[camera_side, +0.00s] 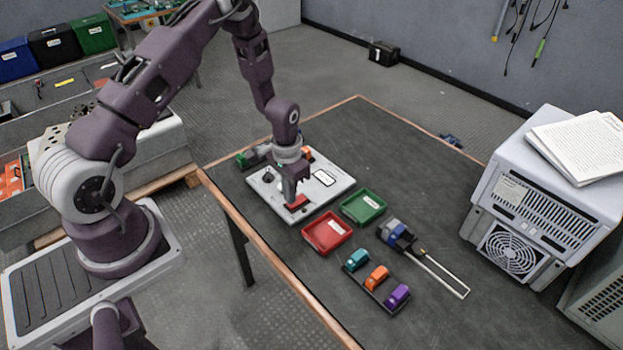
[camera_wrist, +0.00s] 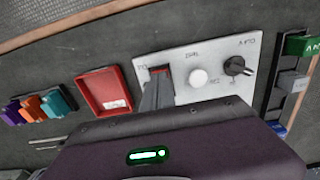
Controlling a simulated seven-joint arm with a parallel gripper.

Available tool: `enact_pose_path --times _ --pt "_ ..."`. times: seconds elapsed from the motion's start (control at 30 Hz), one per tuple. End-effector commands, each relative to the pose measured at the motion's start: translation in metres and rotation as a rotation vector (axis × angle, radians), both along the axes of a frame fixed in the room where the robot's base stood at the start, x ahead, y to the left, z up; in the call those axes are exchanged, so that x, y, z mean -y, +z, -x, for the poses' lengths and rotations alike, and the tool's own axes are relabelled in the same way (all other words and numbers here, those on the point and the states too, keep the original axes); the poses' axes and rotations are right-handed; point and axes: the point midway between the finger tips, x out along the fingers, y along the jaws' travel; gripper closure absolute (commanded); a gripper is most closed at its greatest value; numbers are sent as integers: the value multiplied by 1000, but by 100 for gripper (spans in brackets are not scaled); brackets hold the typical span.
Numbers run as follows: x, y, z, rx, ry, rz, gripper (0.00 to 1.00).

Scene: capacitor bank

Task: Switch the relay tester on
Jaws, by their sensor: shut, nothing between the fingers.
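The relay tester appears to be the flat white panel (camera_side: 328,180) on the dark table; it also shows in the wrist view (camera_wrist: 210,55). A red switch (camera_side: 297,204) sits near the panel's front edge; its red edge (camera_wrist: 162,68) shows in the wrist view behind my fingers. My gripper (camera_side: 290,199) points down, shut and empty, right at the red switch; whether it touches cannot be told. The fingers (camera_wrist: 155,98) hide most of the switch, so its position cannot be read. The panel also carries a white round button (camera_wrist: 198,78) and a black knob (camera_wrist: 236,66).
A red tray (camera_side: 328,233) and a green tray (camera_side: 363,207) lie close to the panel. Teal, orange and purple parts (camera_side: 376,278) stand in a row nearer the front. A blue-grey tool with rails (camera_side: 400,236) lies beside them. A large white cabinet (camera_side: 545,190) stands at right.

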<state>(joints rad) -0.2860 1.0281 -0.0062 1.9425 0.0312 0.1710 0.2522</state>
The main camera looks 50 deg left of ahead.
Motion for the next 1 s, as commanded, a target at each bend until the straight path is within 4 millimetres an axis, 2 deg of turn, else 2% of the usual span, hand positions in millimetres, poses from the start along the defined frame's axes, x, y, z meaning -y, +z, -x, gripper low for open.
enact_pose_path --times 1.0 --pt "0 -9 0 1 0 0 100"
